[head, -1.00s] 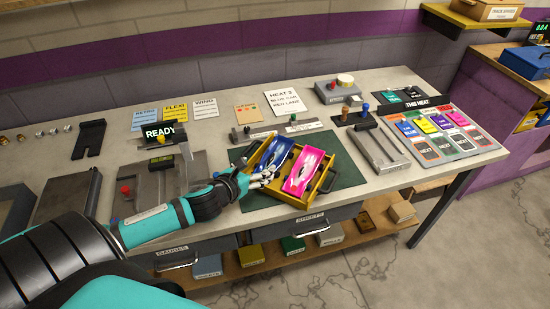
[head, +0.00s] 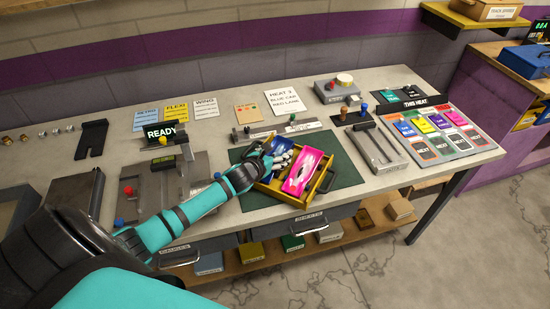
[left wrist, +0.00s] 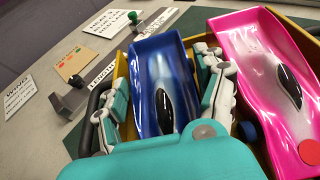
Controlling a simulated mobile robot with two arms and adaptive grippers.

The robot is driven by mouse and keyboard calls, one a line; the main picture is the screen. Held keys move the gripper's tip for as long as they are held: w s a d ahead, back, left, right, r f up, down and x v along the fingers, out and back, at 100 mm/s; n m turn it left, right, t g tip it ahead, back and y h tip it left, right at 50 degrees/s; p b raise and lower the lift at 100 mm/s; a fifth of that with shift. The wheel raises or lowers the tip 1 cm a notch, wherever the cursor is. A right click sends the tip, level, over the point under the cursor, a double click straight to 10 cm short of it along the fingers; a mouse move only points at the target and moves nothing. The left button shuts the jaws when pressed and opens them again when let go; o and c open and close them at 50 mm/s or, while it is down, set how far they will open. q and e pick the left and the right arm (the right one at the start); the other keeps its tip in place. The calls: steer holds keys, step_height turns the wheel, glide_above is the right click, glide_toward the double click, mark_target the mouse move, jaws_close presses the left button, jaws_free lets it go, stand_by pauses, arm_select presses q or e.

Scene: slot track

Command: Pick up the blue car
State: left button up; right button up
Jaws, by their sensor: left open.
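The blue car (left wrist: 163,85) lies in a yellow-edged tray (head: 310,202), beside a pink car (head: 304,174). In the left wrist view the pink car (left wrist: 275,75) is to the right of the blue one. My left gripper (head: 277,158) is over the blue car. In the left wrist view its fingers (left wrist: 165,100) stand apart, one on each side of the blue car's body. I cannot tell if they touch it. My right gripper is not in view.
The tray sits on a dark green mat (head: 345,173) on the grey bench. A grey frame fixture (head: 382,150) stands to the right, a READY sign (head: 161,131) to the left.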

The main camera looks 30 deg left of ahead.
arm_select(q)
steer(key=c, duration=0.8)
steer(key=shift+c, duration=0.8)
steer(key=shift+r, duration=0.1)
